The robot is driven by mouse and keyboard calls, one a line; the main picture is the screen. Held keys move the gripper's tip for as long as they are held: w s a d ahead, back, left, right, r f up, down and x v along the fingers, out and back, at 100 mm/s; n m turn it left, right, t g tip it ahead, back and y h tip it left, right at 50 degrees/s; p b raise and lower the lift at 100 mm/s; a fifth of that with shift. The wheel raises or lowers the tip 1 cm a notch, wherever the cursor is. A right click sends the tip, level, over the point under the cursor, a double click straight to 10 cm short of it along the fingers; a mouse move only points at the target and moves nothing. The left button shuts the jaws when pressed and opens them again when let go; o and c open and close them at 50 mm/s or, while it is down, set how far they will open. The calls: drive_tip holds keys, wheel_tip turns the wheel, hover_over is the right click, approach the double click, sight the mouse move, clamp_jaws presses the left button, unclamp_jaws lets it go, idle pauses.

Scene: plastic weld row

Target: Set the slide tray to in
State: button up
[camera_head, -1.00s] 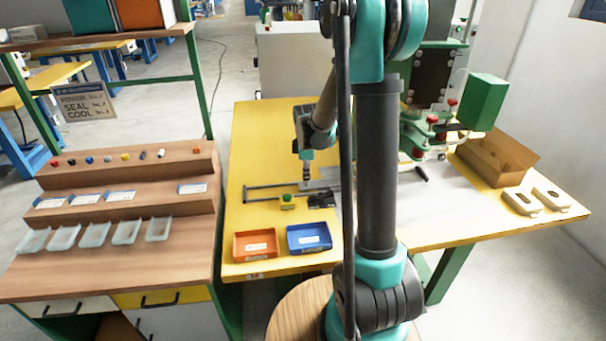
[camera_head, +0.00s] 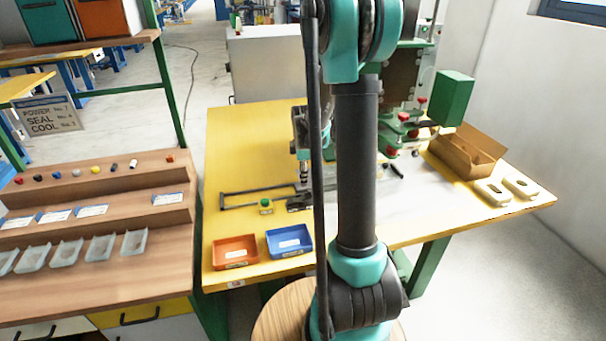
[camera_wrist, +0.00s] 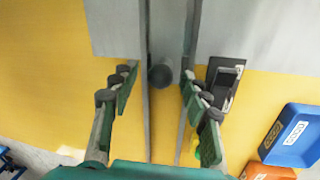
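The slide tray seems to be the grey metal plate (camera_wrist: 115,25), seen from above in the wrist view; I cannot tell how far in it stands. Two grey rails run from it over the yellow table, and in the head view the dark rail frame (camera_head: 250,191) sticks out to the left. A dark round knob (camera_wrist: 160,76) stands between the rails. My gripper (camera_wrist: 158,82) is open, one finger on each side of the knob, with gaps showing. In the head view my gripper (camera_head: 303,160) is over the rail frame's right end, and my arm hides much of the plate.
A black block (camera_wrist: 226,80) is right of the rails. A green button (camera_head: 266,203), an orange bin (camera_head: 236,263) and a blue bin (camera_head: 289,254) are on the table's near side. The press with a green box (camera_head: 454,97) and a cardboard box (camera_head: 440,158) are to the right.

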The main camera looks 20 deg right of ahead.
wheel_tip(320, 180, up, 12)
drive_tip(key=s, duration=0.2)
drive_tip(key=shift+s+a+f, duration=0.15)
drive_tip(key=shift+a, duration=0.1)
idle(0.4)
